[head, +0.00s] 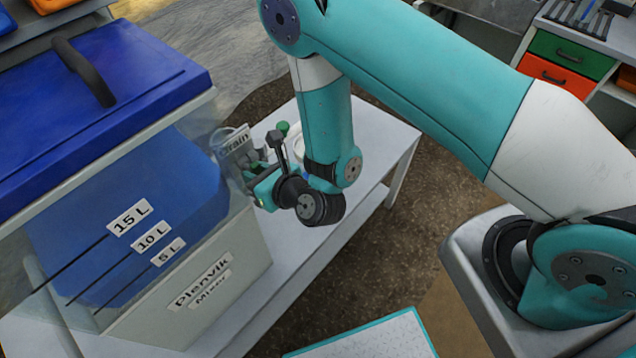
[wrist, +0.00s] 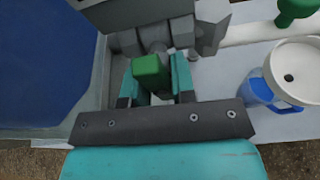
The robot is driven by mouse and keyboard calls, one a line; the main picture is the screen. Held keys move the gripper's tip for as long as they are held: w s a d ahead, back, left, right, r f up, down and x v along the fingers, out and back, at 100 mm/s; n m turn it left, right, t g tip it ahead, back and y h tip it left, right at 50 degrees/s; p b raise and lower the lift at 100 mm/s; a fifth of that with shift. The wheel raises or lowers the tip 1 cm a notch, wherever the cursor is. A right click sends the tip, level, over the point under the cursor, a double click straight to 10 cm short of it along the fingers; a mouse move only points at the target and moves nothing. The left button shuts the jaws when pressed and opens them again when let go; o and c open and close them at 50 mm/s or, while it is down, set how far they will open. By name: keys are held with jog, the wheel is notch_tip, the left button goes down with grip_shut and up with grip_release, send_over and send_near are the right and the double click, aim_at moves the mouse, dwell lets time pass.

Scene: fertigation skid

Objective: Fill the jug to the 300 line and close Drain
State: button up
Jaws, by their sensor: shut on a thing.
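My gripper (wrist: 153,88) is shut on a green valve handle (wrist: 150,70), which shows between the two teal fingers in the wrist view. The handle sits on grey fittings at the tank's side. At the right of the wrist view is a blue vessel part with a handle (wrist: 257,88), under a white round piece with a dark hole (wrist: 292,72); I cannot tell if this is the jug. No 300 line or jug level is visible.
The Plenvik Mixer tank (head: 222,270) holds blue liquid and is marked 15 L, 10 L and 5 L. It stands on a white bench (head: 375,150). Another green knob (wrist: 293,8) is on a white pipe. A drawer cabinet (head: 565,60) stands at the back right.

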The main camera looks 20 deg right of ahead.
jog(key=o, duration=0.9)
jog(key=shift+s+d+b, duration=0.6)
jog(key=shift+s+b, duration=0.4)
jog(key=shift+b, duration=0.05)
jog(key=shift+s+d+b, duration=0.6)
jog(key=shift+s+b, duration=0.45)
jog(key=shift+s+d+b, duration=0.6)
jog(key=shift+s+b, duration=0.4)
jog(key=shift+b, duration=0.05)
